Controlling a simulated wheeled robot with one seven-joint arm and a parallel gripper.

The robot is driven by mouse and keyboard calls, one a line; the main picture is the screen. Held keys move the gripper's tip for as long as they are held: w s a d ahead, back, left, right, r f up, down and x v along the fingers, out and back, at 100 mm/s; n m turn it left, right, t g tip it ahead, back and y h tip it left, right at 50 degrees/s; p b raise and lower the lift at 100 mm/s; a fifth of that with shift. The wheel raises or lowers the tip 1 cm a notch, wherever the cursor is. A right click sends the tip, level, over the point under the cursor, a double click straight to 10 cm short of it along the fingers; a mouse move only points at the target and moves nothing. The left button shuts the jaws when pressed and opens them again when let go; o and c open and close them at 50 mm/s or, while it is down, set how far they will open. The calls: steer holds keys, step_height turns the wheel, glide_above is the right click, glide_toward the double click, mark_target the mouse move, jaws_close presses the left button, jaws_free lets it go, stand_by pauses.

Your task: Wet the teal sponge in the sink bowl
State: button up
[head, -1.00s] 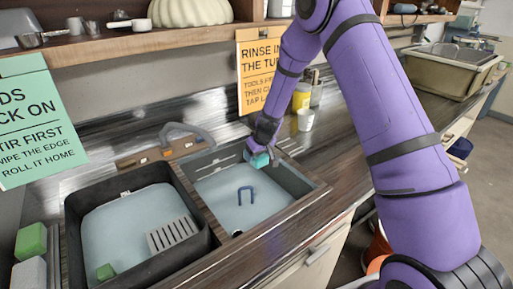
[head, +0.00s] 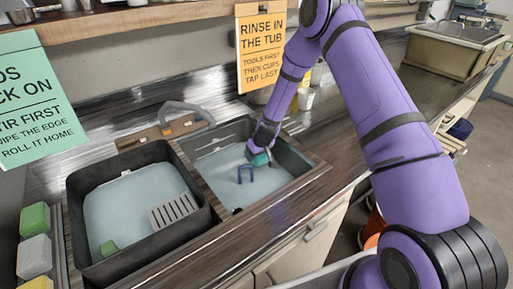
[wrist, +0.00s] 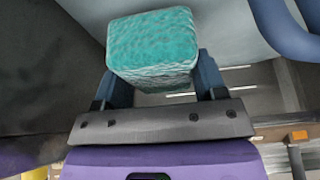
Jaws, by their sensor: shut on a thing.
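The teal sponge (wrist: 152,42) is a small block held between the two fingers of my gripper (wrist: 158,75) in the wrist view. In the head view my gripper (head: 260,153) reaches down into the right-hand sink bowl (head: 310,170), with the teal sponge (head: 261,160) at its tip. The bowl holds pale blue water (head: 222,171). The sponge is low, at or near the water surface; I cannot tell how much of it is under.
A grey faucet (head: 187,108) stands behind. Green (head: 34,219), white and yellow sponges sit at far left. Cups stand behind my arm.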

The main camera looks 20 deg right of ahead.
steer(key=shift+f, duration=3)
steer(key=shift+r, duration=0.1)
steer(key=shift+r, duration=7.55)
step_height(320, 180, up, 8)
steer(key=shift+f, duration=0.25)
